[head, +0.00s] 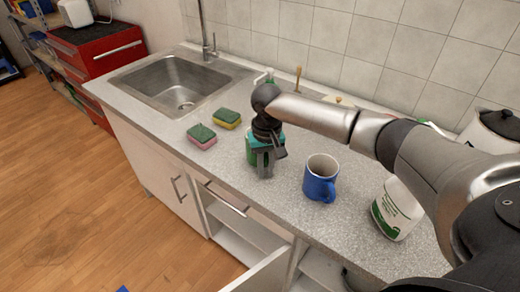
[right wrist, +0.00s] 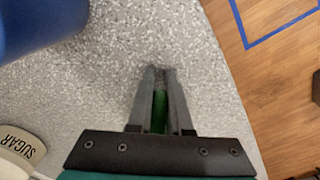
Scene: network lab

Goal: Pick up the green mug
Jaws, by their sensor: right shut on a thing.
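The green mug (head: 250,150) stands on the grey speckled counter and is mostly hidden behind my right gripper (head: 265,172). The right gripper points down and is shut on it. In the right wrist view, a strip of the green mug (right wrist: 159,112) shows between the two close fingers (right wrist: 159,72). I cannot tell whether the mug is touching the counter. My left gripper is in neither view.
A blue mug (head: 320,178) stands just right of the gripper. A white and green container (head: 396,208) is farther right. Two sponges (head: 202,137) (head: 227,118) and a sink (head: 178,84) are to the left. A sugar pot (right wrist: 18,150) shows in the wrist view. A cabinet door (head: 262,275) hangs open below.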

